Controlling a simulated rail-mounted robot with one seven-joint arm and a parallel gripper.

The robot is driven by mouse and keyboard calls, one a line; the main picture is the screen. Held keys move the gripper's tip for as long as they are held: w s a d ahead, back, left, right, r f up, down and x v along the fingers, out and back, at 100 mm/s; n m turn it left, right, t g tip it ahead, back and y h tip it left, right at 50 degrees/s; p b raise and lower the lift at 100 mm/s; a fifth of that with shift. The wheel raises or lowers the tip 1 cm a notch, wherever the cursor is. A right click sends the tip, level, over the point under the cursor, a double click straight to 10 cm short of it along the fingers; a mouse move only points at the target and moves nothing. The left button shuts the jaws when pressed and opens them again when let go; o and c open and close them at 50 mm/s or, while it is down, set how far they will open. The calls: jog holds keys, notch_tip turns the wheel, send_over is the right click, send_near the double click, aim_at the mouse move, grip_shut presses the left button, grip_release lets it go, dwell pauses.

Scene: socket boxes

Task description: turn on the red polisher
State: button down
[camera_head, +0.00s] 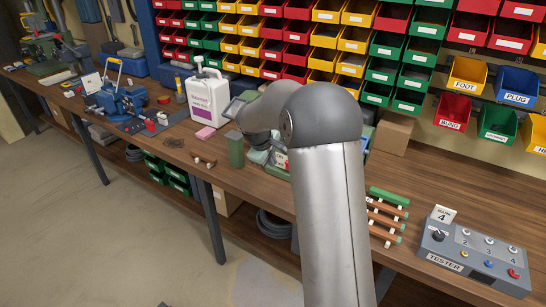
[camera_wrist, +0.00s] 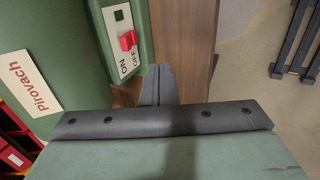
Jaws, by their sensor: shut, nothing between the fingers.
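No red polisher can be made out in either view. The wrist view shows a green machine (camera_wrist: 60,70) with a cream label reading "Pirovach" (camera_wrist: 30,80). A pale switch plate (camera_wrist: 113,33) on it is marked ON and OFF and carries a red switch lever (camera_wrist: 128,40). I cannot tell which setting the lever is in. My gripper (camera_wrist: 155,70) is shut and empty, its fingertips just below and right of the plate, apart from the lever in the picture.
A grey tester box (camera_head: 475,250) stands at the bench's right, near copper-coloured bars (camera_head: 384,215). In the wrist view, a dark bolted strip (camera_wrist: 160,120) crosses low.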

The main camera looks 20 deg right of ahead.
jog(key=w+d+f+p, duration=0.2)
jog(key=w+d+f, duration=0.2)
jog(key=d+f, duration=0.1)
jog(key=shift+d+f+p, duration=0.3)
jog(key=shift+d+p, duration=0.05)
jog(key=shift+d, duration=0.05)
jog(key=shift+w+d+r, duration=0.2)
jog(key=shift+w+d, duration=0.15)
jog(key=shift+d, duration=0.1)
jog(key=shift+r, duration=0.15)
jog(key=shift+r+p, duration=0.4)
jog(key=shift+r, duration=0.3)
